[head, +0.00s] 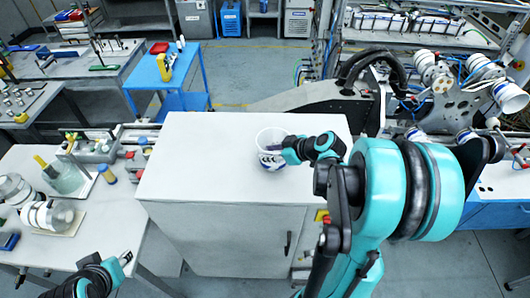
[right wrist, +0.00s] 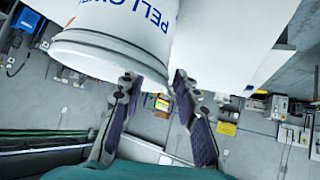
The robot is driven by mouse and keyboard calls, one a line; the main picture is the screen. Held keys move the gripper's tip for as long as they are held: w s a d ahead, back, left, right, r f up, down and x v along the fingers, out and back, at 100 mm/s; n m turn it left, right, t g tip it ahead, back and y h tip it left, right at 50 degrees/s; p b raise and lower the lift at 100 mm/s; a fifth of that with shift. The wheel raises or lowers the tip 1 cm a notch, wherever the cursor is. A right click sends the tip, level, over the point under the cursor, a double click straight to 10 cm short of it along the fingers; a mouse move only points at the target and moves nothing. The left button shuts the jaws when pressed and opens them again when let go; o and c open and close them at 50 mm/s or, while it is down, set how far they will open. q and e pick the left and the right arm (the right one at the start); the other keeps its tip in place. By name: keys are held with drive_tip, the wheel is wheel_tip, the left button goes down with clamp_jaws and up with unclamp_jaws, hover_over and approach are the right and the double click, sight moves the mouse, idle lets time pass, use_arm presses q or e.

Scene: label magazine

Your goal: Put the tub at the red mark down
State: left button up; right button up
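A white tub (head: 271,136) with blue lettering stands on the white cabinet top (head: 200,150), right of its middle. In the right wrist view the tub (right wrist: 115,35) fills the upper left, with part of its lettering readable. My right gripper (head: 272,148) reaches in from the right and overlaps the tub in the head view. In the right wrist view its two fingers (right wrist: 153,80) are apart, with floor visible between them; contact with the tub is unclear. My left gripper (head: 125,258) is low at the left, away from the cabinet, its opening unclear. I see no red mark on the cabinet top.
The cabinet top's left part is bare. A side table with bottles and jars (head: 62,178) stands at the left. A blue table (head: 170,75) with a yellow tool is behind. Machinery (head: 440,85) stands at the right.

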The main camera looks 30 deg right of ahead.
drive_tip(key=v, duration=0.9)
drive_tip(key=s+a+m+g+h, duration=0.2)
drive_tip(key=s+a+m, duration=0.3)
drive_tip(key=a, duration=1.2)
drive_tip(key=s+h, duration=0.1)
drive_tip(key=s, duration=0.2)
drive_tip(key=shift+m+h+p, duration=0.3)
drive_tip(key=shift+m+h, duration=0.1)
drive_tip(key=shift+a, duration=0.15)
wheel_tip(320, 180, down, 27)
drive_tip(key=b, duration=2.6)
drive_tip(key=shift+r, duration=0.25)
